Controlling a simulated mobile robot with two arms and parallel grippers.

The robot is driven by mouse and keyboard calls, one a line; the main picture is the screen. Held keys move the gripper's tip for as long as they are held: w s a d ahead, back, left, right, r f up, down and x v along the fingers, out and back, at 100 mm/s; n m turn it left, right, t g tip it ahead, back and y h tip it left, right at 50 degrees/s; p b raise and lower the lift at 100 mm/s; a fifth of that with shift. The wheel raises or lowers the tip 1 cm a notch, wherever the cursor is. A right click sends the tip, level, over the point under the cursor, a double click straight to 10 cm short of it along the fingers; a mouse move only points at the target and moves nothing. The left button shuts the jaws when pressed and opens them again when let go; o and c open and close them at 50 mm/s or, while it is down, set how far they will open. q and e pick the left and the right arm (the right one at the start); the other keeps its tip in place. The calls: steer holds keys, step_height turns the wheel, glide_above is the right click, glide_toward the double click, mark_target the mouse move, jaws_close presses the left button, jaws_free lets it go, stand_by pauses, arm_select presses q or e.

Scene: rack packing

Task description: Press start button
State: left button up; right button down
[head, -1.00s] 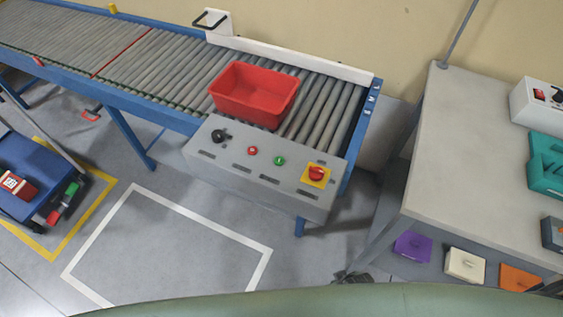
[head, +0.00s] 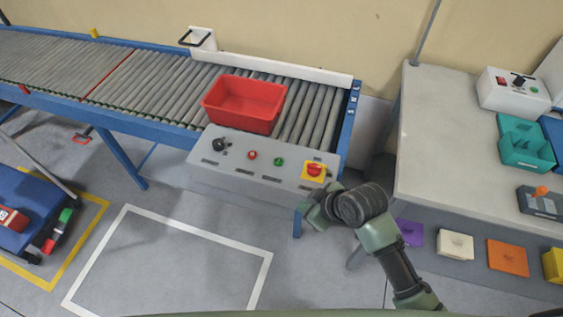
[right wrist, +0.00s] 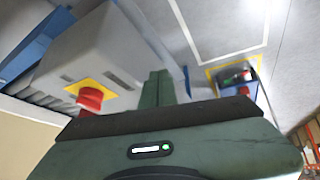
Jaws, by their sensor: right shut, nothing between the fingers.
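A grey control panel (head: 235,176) is fixed to the front of the conveyor. It carries a green button (head: 279,162), a red button (head: 252,155), a black knob (head: 220,144) and a red mushroom button (head: 314,169) on a yellow plate. My right gripper (head: 312,214) is just below the panel's right end, apart from the green button. In the right wrist view its fingers (right wrist: 158,88) are together and empty. The mushroom button (right wrist: 90,97) shows there left of the fingers; the green button does not show. My left gripper is not in view.
A red bin (head: 243,103) sits on the rollers behind the panel. A grey table (head: 455,150) at right holds a white control box (head: 514,90) with its own small buttons and teal bins (head: 524,144). A blue cart (head: 35,205) stands at left.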

steer(key=w+a+r+n, duration=0.1)
steer(key=w+r, duration=0.1)
steer(key=w+a+r+n+y, duration=0.1)
steer(key=w+a+r+n, duration=0.1)
steer(key=w, duration=0.1)
steer(key=w+a+r+n, duration=0.2)
steer(key=shift+w+r+y, duration=0.1)
steer(key=shift+w+y, duration=0.1)
steer(key=shift+y, duration=0.1)
steer(key=w+r+n+y, duration=0.1)
steer(key=w+r+n, duration=0.3)
steer(key=w, duration=0.4)
steer(key=shift+w+a+r+t, duration=0.25)
steer(key=shift+w+a+t, duration=0.1)
steer(key=shift+a+t, duration=0.05)
steer(key=shift+f, duration=0.15)
steer(key=b, duration=0.7)
glide_above(282, 162)
step_height(282, 162, down, 8)
steer(key=shift+r, duration=0.1)
steer(key=shift+f, duration=0.4)
steer(key=shift+f, duration=0.4)
